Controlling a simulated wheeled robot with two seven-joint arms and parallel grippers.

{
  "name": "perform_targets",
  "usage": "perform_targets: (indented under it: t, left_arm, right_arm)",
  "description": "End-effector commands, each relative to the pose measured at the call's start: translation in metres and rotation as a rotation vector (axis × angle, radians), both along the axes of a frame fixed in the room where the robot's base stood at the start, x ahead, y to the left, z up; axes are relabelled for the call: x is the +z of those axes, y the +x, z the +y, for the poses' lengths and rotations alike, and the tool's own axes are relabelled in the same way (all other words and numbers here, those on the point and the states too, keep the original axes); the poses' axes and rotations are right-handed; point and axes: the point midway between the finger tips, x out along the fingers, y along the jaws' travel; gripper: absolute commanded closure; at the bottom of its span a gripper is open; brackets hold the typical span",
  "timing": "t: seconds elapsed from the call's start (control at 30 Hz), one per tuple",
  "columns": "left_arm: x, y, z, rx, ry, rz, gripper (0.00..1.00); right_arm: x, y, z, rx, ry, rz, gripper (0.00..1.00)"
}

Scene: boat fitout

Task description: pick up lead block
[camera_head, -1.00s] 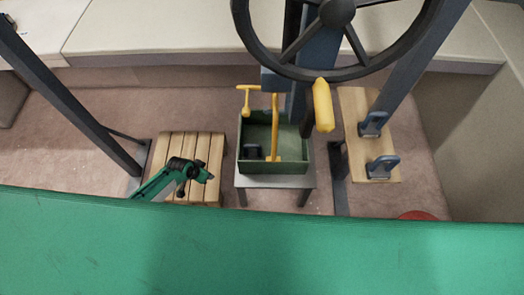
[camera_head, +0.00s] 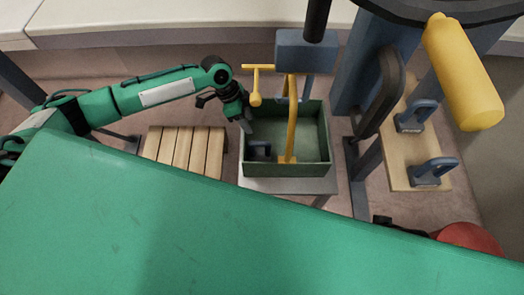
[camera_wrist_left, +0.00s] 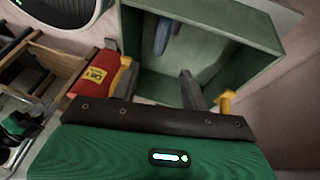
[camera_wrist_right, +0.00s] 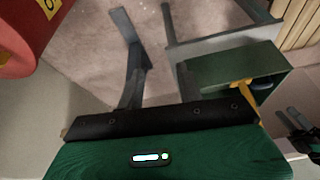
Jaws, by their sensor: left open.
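A small dark blue-grey block with a handle-like shape, which looks like the lead block (camera_head: 260,151), sits in the left part of an open green bin (camera_head: 288,170). In the left wrist view a blue-grey piece (camera_wrist_left: 163,36) shows inside the bin and is probably the same block. My left gripper (camera_head: 246,122) is open, pointing down over the bin's left rim, above the block and apart from it. Its fingers (camera_wrist_left: 160,88) stand apart and empty. My right gripper (camera_wrist_right: 158,88) is open and empty, low beside the bin's stand; in the head view only a dark bit shows.
A yellow T-handled tool (camera_head: 291,120) stands up in the bin. A slatted wooden stool (camera_head: 185,150) is to the left. A wooden board with blue shackles (camera_head: 418,150) and a red container (camera_head: 470,238) are to the right.

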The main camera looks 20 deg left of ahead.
Motion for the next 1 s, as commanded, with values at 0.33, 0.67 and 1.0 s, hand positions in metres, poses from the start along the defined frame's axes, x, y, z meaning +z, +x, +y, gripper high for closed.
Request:
perform_targets:
  t: [0.33,0.67,1.0]
  left_arm:
    - [-0.058,-0.004,-0.026,0.002,-0.001,0.001,0.55]
    - [-0.090,-0.009,-0.035,0.002,0.000,0.001,0.55]
    - [-0.113,-0.011,-0.045,0.003,0.000,0.000,0.55]
  right_arm:
    - [0.011,-0.001,0.002,0.006,0.011,-0.039,0.64]
    - [0.006,0.008,0.013,0.024,0.038,-0.103,0.64]
    - [0.004,0.016,0.022,0.037,0.063,-0.162,0.64]
